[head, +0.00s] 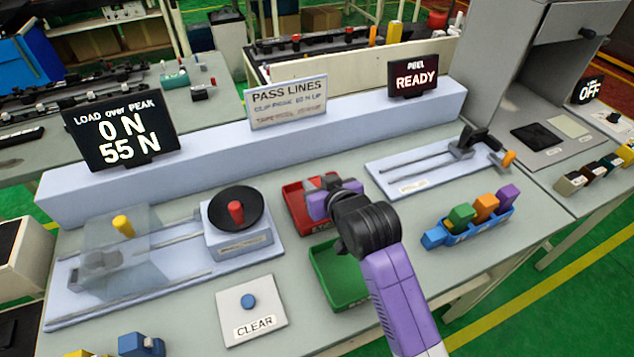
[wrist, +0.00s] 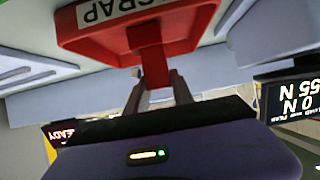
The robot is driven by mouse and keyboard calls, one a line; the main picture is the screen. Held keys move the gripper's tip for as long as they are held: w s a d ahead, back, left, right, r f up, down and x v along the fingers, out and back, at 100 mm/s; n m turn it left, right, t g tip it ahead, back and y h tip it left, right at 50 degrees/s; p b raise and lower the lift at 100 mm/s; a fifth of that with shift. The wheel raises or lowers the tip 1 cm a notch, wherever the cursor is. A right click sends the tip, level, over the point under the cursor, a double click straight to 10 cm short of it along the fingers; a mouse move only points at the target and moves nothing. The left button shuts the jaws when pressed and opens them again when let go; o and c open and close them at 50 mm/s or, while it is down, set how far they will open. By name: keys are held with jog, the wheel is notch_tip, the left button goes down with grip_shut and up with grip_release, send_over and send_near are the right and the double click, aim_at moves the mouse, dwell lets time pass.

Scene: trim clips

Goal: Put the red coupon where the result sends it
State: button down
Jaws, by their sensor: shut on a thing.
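In the wrist view my gripper (wrist: 158,88) is shut on the red coupon (wrist: 155,66), a narrow red piece standing out from between the fingers. The coupon's far end overlaps the red tray (wrist: 78,36), labelled SCRAP; I cannot tell whether it touches. In the head view my gripper (head: 320,190) is over the red tray (head: 293,198), and the coupon is hidden. The green tray (head: 335,278) is in front of the red one, partly behind my arm. The load display (head: 122,131) reads 0 N over 55 N peak. The PASS LINES sign (head: 288,103) has small, blurred lines.
The peel display (head: 414,77) reads READY. A clip rig with a red-knobbed dial (head: 237,211) and a CLEAR button (head: 248,301) are left of the trays. A slide rig (head: 420,165) and a blue rack of coloured pieces (head: 468,229) are right.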

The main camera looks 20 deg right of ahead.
jog(key=shift+f, duration=0.2)
jog(key=c, duration=1.1)
grip_release()
jog(key=shift+r, duration=0.1)
jog(key=shift+r, duration=0.25)
jog(key=v, duration=1.1)
jog(key=shift+s, duration=0.45)
